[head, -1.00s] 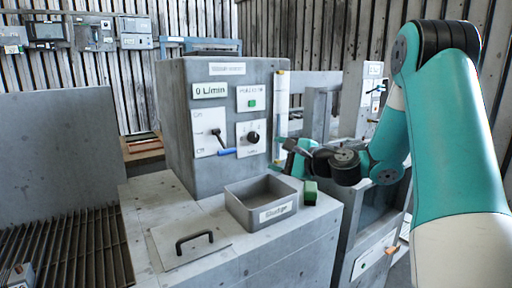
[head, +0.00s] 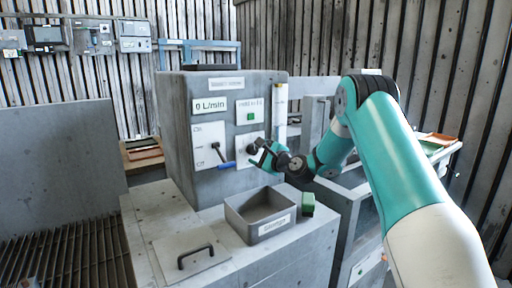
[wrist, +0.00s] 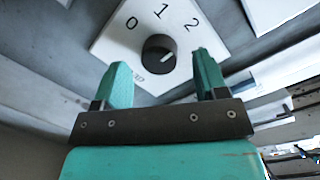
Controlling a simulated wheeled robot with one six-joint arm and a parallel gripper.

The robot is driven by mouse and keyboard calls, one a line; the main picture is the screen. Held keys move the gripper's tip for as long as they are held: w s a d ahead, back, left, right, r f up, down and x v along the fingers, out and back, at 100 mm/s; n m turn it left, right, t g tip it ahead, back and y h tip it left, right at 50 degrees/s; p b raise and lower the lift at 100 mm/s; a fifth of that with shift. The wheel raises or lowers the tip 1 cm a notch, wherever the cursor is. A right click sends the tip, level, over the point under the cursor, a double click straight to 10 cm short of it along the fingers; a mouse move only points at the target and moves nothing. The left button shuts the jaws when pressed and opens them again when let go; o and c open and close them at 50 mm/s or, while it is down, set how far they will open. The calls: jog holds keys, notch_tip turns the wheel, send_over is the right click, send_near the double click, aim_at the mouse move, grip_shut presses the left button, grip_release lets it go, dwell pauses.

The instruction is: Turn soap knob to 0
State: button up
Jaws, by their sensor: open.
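The soap knob (wrist: 158,54) is a round black knob on a white plate (wrist: 112,48) marked 0, 1 and 2. In the wrist view it lies just beyond and between the two teal fingers of my gripper (wrist: 163,70). The fingers are open, one on each side, and do not appear to touch it. I cannot read its pointer direction with certainty. In the head view my gripper (head: 258,153) is at the front of the grey housing (head: 180,120) and largely covers the knob.
Left of the knob is a lever with a blue handle (head: 227,165). Above are a 0 L/min display (head: 210,106) and a green button (head: 250,115). Below, an open grey bin (head: 240,219), a green block (head: 308,203) and a lid with a black handle (head: 196,255) occupy the ledge.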

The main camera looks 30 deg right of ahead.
jog(key=shift+w+a, duration=0.15)
jog(key=shift+w, duration=0.75)
jog(key=shift+c, duration=0.4)
jog(key=c, duration=0.8)
jog(key=shift+c, duration=0.2)
